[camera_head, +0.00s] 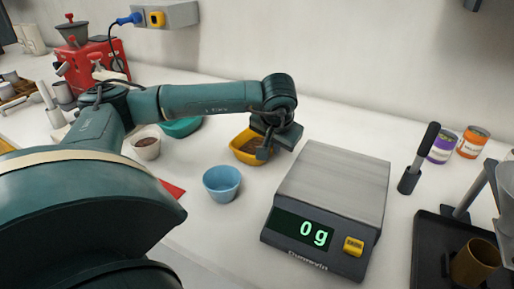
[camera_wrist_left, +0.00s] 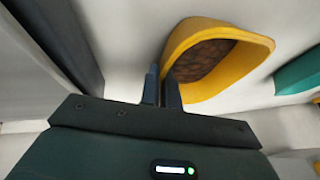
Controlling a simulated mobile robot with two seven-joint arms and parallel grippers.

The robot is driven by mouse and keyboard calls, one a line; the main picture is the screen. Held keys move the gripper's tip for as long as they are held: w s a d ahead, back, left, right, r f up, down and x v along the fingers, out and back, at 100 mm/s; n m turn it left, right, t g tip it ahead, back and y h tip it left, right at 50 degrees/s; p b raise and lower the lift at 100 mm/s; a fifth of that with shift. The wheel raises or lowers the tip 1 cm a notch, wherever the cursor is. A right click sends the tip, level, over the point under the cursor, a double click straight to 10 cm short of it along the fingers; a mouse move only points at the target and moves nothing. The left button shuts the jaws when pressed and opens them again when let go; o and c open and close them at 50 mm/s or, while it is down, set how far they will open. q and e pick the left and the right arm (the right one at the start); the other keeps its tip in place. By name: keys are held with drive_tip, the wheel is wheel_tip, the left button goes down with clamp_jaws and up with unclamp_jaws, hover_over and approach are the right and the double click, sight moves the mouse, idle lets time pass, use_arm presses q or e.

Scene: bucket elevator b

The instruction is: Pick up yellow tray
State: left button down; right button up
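The yellow tray (camera_head: 240,147) stands on the white counter behind the light blue bowl, with dark brown contents inside. In the left wrist view the tray (camera_wrist_left: 247,45) fills the upper right, and its brown contents show. My left gripper (camera_head: 261,153) points down at the tray's right side in the head view. In the left wrist view its two fingers (camera_wrist_left: 162,88) are close together, with the tray's near wall between them, one finger on each side. The tips are partly hidden by the wall. I see no clear gap between tray and counter. My right gripper is not in view.
The light blue bowl (camera_head: 222,184) stands in front of the tray. A green bowl (camera_head: 182,127) and a white bowl (camera_head: 146,146) are to its left. A scale (camera_head: 335,190) reading 0 g stands close on the right. The counter behind the tray is clear.

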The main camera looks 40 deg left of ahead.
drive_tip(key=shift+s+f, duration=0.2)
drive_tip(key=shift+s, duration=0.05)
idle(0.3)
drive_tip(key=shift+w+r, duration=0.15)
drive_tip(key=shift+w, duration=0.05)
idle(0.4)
